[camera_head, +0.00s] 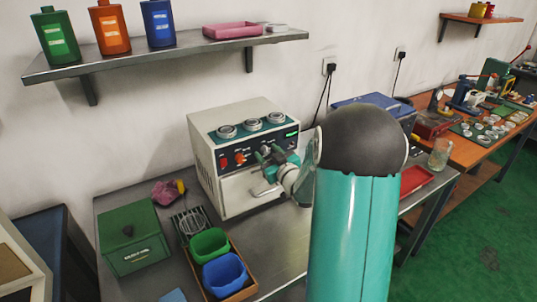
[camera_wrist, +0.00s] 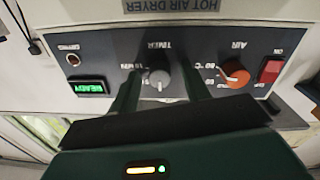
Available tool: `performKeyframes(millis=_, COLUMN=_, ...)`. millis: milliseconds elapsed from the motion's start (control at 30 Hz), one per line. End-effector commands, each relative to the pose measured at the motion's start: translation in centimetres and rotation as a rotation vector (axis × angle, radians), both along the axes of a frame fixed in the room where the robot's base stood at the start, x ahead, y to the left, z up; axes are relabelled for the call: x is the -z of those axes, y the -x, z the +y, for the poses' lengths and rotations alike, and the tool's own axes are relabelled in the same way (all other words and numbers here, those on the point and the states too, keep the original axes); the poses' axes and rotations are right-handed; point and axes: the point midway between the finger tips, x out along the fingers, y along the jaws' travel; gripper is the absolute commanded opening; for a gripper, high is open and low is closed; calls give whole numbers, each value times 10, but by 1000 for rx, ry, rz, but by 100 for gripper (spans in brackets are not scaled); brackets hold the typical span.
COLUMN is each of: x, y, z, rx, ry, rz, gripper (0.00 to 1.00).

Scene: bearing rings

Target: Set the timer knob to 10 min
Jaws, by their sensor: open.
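The hot air dryer (camera_head: 230,125) is a cream box with a dark front panel, standing on the metal bench. In the wrist view its panel (camera_wrist: 110,60) appears upside down. The grey timer knob (camera_wrist: 159,79) sits under the TIMER label, with a small minute mark at its left. I cannot clearly read its pointer. My gripper (camera_wrist: 160,72) is open, with one green finger on each side of the knob; contact cannot be told. In the head view my gripper (camera_head: 272,154) is at the dryer's front panel and hides the timer knob there.
A dryer door handle (camera_head: 264,191) is just below my gripper. A green box (camera_head: 133,240) and green and blue bins (camera_head: 209,243) stand at left.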

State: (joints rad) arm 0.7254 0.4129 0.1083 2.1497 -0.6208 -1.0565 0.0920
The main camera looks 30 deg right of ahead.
Motion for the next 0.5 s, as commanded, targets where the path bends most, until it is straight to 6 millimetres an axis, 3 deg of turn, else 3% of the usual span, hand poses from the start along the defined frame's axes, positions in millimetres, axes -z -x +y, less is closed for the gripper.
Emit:
performKeyframes(millis=67, x=0, y=0, z=0, rx=0, ry=0, rz=0, gripper=43)
performKeyframes(millis=267, x=0, y=0, z=0, rx=0, ry=0, rz=0, gripper=3)
performKeyframes(millis=500, x=0, y=0, z=0, rx=0, ry=-11, rz=-1, gripper=2)
